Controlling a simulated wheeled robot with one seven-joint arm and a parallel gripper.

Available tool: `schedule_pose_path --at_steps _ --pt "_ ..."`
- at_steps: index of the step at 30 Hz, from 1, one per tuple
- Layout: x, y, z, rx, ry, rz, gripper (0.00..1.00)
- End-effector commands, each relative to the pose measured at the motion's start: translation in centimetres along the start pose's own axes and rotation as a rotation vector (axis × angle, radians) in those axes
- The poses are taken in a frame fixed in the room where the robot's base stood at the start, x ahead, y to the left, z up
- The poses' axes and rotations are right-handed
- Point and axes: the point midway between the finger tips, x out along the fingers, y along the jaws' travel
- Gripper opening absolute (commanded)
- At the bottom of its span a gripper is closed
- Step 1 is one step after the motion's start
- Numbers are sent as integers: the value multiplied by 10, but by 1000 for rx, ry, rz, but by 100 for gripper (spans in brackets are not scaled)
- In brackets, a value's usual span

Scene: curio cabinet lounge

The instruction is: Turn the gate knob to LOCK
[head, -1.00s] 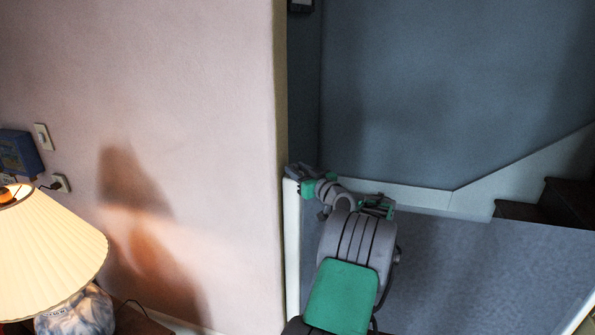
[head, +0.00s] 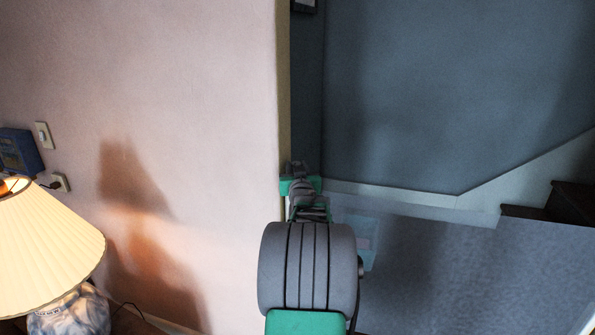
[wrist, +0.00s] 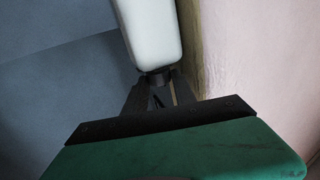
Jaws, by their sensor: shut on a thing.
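My gripper (wrist: 156,95) shows in the wrist view with its dark fingers shut on a small dark piece, which I take for the gate knob (wrist: 155,76). The knob sits at the end of a rounded white housing (wrist: 148,32), mostly beyond the top of the picture. The fingers hide most of the knob, and no LOCK mark or pointer is readable. In the head view my gripper (head: 300,180) is at the wall edge by the opening. There my own arm covers the knob and the white housing.
A pink wall (head: 190,120) ends close beside my gripper on the left. A lit lamp (head: 45,235) stands at the lower left. A pale, see-through patch (head: 358,235) shows right of my arm. Dark stairs (head: 570,203) are at the far right.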

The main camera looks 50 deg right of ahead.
Motion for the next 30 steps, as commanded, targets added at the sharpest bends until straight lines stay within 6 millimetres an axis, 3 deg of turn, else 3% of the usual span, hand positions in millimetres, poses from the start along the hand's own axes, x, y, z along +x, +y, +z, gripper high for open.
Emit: schedule_pose_path --at_steps 7,8,10,24,30 --pt "0 0 0 0 0 -1 0" --pt "0 0 0 0 0 -1 34" --pt "0 0 0 0 -1 -1 40" --pt "1 2 0 0 -3 -11 41" --pt "2 6 1 3 -9 -107 41"
